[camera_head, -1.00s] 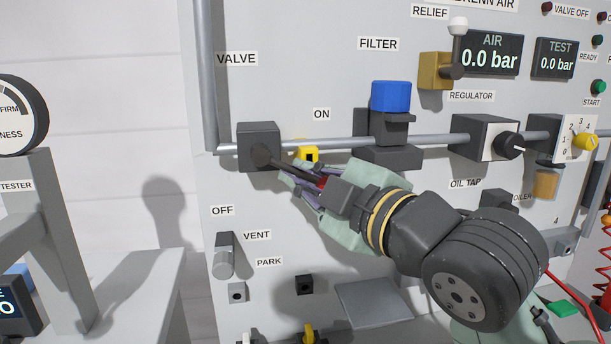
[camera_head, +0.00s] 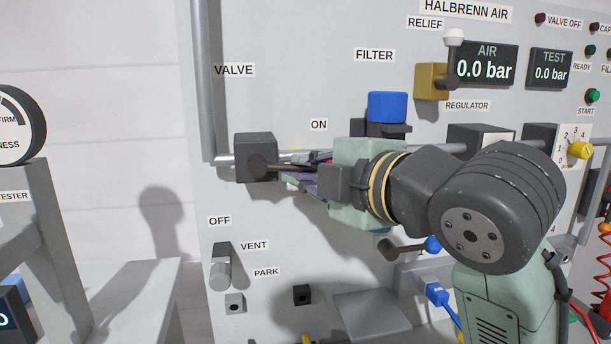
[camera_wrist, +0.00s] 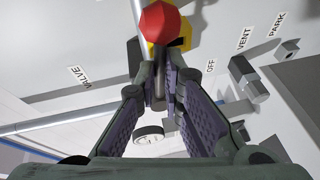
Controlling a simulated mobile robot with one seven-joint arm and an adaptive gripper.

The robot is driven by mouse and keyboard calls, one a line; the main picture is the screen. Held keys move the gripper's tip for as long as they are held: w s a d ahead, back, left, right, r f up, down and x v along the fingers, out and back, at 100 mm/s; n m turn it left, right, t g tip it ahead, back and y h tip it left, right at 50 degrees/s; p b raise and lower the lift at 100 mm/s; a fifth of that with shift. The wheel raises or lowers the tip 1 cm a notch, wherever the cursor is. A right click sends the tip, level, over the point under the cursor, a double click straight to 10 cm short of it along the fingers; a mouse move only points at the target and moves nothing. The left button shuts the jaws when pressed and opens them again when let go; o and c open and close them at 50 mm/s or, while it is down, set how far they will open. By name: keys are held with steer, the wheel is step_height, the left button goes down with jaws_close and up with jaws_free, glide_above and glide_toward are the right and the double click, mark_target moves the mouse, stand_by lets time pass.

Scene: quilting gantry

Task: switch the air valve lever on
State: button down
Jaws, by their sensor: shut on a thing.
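The valve's dark block (camera_head: 256,146) sits on the panel's pipe, under the VALVE label. Its lever (camera_head: 275,167) points right from the hub, nearly level, just below the ON label (camera_head: 319,124). The OFF label (camera_head: 219,221) is lower, below the valve. My gripper (camera_head: 300,173) is shut on the lever to the right of the hub. In the wrist view the lever's shaft lies between my fingertips (camera_wrist: 159,80), and its red knob (camera_wrist: 163,22) shows beyond them. In the head view my fingers hide most of the lever's outer end.
The VENT knob (camera_head: 221,268) is below the valve. The AIR display (camera_head: 484,66) reads 0.0 bar. A grey tester stand (camera_head: 45,215) is at left.

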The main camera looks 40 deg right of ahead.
steer(key=shift+r+n, duration=0.35)
steer(key=shift+n, duration=0.15)
steer(key=shift+g, duration=0.3)
steer(key=c, duration=1.7)
jaws_free()
steer(key=v, duration=1.2)
steer(key=shift+a, duration=0.15)
